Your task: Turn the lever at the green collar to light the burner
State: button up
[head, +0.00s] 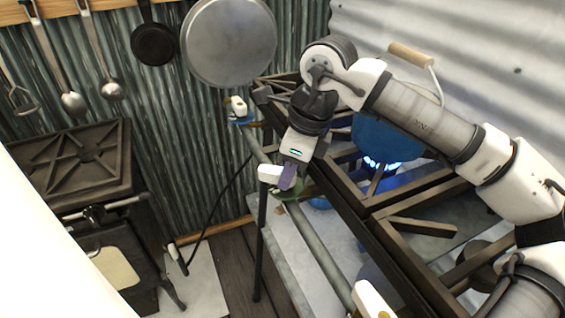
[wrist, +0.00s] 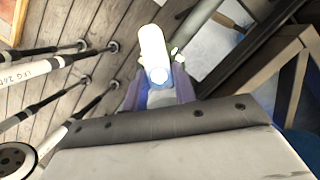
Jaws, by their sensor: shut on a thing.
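The green collar (head: 290,194) sits on the grey gas pipe (head: 322,240) along the stove's front. Its white lever (head: 269,173) sticks out to the left, across the line of the pipe. My gripper (head: 287,180) is shut on this lever from above, just over the collar. A blue flame (head: 380,164) burns under the blue pot (head: 375,138) on the far burner.
Another white lever (head: 239,106) at a blue collar (head: 240,119) is farther up the pipe, and a third (head: 370,300) is nearer. The dark burner frame (head: 400,262) lies close right. A dark stove (head: 80,165) stands left. Pans (head: 230,42) hang on the back wall.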

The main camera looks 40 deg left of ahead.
jog(key=shift+n, duration=1)
jog(key=n, duration=0.2)
jog(key=n+g, duration=0.1)
jog(key=n, duration=0.1)
jog(key=shift+w+a+h+p, duration=0.15)
jog(key=shift+h+p, duration=0.2)
jog(key=shift+h, duration=0.05)
jog(key=shift+n, duration=0.6)
jog(key=o, duration=0.8)
jog(key=shift+c, duration=0.2)
